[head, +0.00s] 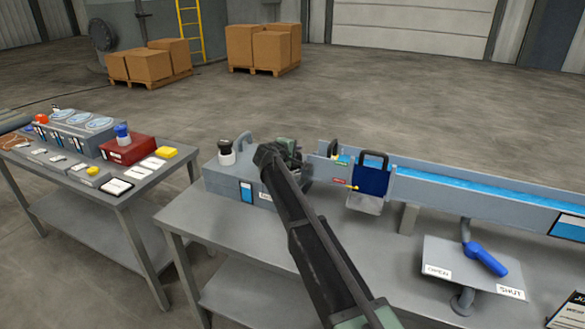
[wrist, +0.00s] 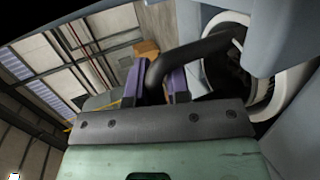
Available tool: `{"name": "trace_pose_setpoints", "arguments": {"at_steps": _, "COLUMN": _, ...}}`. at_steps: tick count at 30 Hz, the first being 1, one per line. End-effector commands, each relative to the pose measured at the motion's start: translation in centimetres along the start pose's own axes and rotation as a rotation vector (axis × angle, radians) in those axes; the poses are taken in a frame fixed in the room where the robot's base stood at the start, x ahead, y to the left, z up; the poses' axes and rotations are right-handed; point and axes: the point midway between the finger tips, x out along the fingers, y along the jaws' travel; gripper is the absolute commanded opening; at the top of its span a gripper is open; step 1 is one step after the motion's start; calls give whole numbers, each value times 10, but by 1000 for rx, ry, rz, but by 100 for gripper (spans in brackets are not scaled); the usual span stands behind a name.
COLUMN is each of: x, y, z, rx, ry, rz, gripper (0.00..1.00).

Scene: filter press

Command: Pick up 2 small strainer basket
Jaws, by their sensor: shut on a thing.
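In the wrist view my gripper's purple fingers (wrist: 157,82) are closed on a curved black handle (wrist: 195,50). The handle reaches to a round white rim with a dark inside (wrist: 248,58), which looks like a small strainer basket. In the head view my gripper (head: 291,158) is at the right end of the grey box (head: 222,182); my arm hides its fingertips and the thing held. A white round piece with a black top (head: 226,152) stands on the box's left end. I cannot tell whether the held piece still touches the box.
A trough of blue liquid (head: 470,185) runs to the right, with a blue black-handled piece (head: 372,178) at its near end. A blue lever (head: 487,260) sits on a panel marked OPEN and SHUT. A side table (head: 75,205) at left holds a red box (head: 128,149).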

Motion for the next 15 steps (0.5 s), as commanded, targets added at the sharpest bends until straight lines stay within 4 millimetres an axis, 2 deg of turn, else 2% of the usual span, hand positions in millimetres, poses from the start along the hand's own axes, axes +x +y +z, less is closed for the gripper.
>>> {"name": "trace_pose_setpoints", "arguments": {"at_steps": 8, "x": -2, "y": 5, "z": 0, "rx": 0, "ry": 0, "rz": 0, "gripper": 0}}
{"name": "trace_pose_setpoints", "arguments": {"at_steps": 11, "x": -5, "y": 13, "z": 1, "rx": 0, "ry": 0, "rz": 0, "gripper": 0}}
{"name": "trace_pose_setpoints", "arguments": {"at_steps": 15, "x": -12, "y": 34, "z": 2, "rx": 0, "ry": 0, "rz": 0, "gripper": 0}}
